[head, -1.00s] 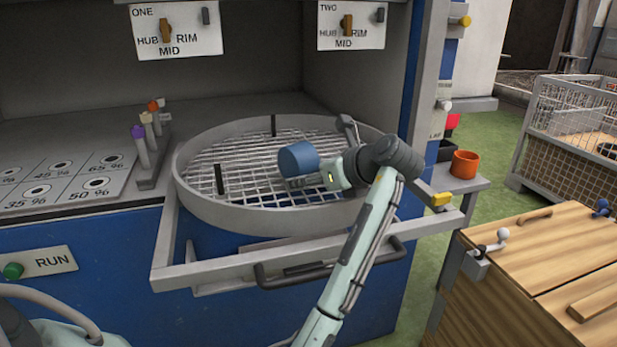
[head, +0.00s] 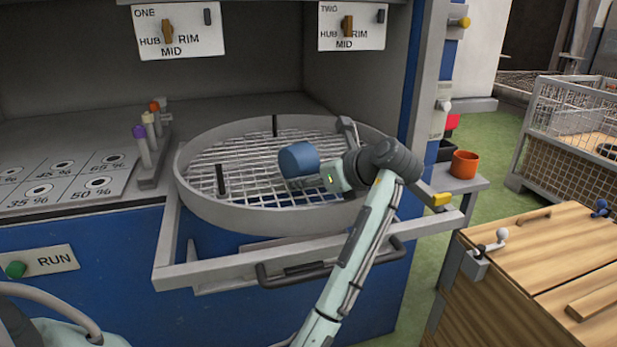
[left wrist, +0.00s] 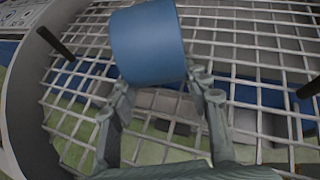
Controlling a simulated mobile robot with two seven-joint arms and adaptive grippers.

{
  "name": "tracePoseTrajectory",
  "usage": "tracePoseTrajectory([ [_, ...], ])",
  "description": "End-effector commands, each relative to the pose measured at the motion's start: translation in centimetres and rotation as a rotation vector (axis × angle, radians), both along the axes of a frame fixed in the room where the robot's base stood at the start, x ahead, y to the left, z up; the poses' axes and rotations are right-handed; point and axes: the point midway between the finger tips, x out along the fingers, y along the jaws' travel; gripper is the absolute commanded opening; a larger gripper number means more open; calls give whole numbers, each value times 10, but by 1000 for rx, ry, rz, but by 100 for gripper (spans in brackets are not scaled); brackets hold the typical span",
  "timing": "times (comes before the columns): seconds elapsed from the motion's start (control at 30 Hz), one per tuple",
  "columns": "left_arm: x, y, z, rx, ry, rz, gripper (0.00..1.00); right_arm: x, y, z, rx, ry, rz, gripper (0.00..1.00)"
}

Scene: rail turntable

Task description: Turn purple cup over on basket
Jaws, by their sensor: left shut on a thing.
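No purple cup shows; the cup in view is blue (head: 299,159). It is tilted over the round mesh basket, whose grey rim (head: 265,218) rings a wire grid. My left gripper (head: 312,180) is shut on the blue cup from the right and below. In the left wrist view the cup (left wrist: 148,42) sits at the tips of the two fingers (left wrist: 162,84), with the wire grid behind it. Whether the cup touches the grid, I cannot tell. Its mouth is not clearly seen. My right gripper is not in view.
Two dark posts (head: 221,180) (head: 275,126) stand up from the grid. A rack of colour-topped pegs (head: 150,165) is left of the basket. An orange cup (head: 464,164) stands on a side shelf at right. A wooden chest (head: 530,270) is at front right.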

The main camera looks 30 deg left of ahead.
Motion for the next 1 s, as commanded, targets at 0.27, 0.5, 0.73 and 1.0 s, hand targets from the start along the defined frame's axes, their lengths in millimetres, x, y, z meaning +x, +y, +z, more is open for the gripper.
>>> tracePoseTrajectory([
  [0.27,-2,-1,-21,-12,29,2,9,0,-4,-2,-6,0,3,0],
  [0.5,-3,-1,-24,-13,29,3,9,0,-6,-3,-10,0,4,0],
  [0.73,-3,-1,-25,-13,29,3,54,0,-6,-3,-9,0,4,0],
  [1.0,-3,-1,-25,-13,29,5,71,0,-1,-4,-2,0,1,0],
])
